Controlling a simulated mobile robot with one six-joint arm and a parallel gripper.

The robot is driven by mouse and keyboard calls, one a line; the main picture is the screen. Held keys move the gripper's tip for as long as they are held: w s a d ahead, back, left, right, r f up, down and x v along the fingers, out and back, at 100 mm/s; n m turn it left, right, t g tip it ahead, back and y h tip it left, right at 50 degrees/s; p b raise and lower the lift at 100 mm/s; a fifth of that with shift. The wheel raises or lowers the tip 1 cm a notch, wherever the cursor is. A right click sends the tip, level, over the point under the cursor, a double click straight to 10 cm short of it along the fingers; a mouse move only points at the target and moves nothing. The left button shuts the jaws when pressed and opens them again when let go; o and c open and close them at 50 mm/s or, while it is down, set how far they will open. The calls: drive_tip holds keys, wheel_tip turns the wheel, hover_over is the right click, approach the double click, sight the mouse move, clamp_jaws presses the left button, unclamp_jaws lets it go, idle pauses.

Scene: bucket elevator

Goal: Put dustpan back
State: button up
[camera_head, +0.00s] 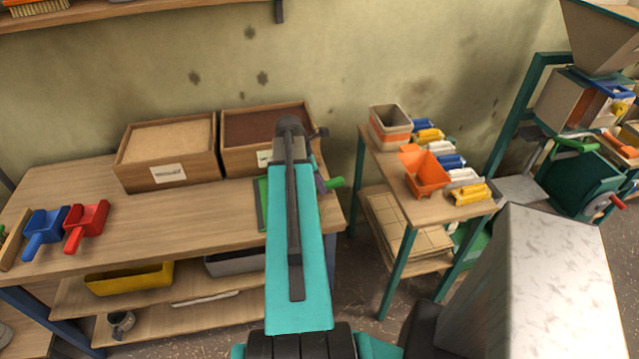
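A green flat-sided thing (261,203) lies at the right end of the long workbench, mostly hidden behind my arm. A green handle (335,183) shows to the right of my arm and may belong to it; I cannot tell whether this is the dustpan. My teal arm reaches over the bench and covers this spot. My gripper is hidden behind the arm, apart from dark wrist parts beside it, so its fingers and any hold do not show. A red scoop (86,225) and a blue scoop (46,231) lie at the bench's left end.
Two labelled wooden boxes (166,178) stand at the bench's back. A yellow bin (130,279) sits on its lower shelf. A small table (440,207) at right holds an orange hopper (424,172) and several coloured parts. A brush (38,6) is on the wall shelf.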

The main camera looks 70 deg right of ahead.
drive_tip(key=o, duration=0.4)
drive_tip(key=shift+c, duration=0.2)
drive_tip(key=shift+r, duration=0.2)
drive_tip(key=b+v, duration=0.2)
drive_tip(key=v, duration=0.9)
drive_tip(key=shift+w+r+b, duration=0.15)
drive_tip(key=shift+r+b, duration=0.15)
drive_tip(key=shift+b, duration=0.05)
drive_tip(key=shift+a, duration=0.1)
idle(0.4)
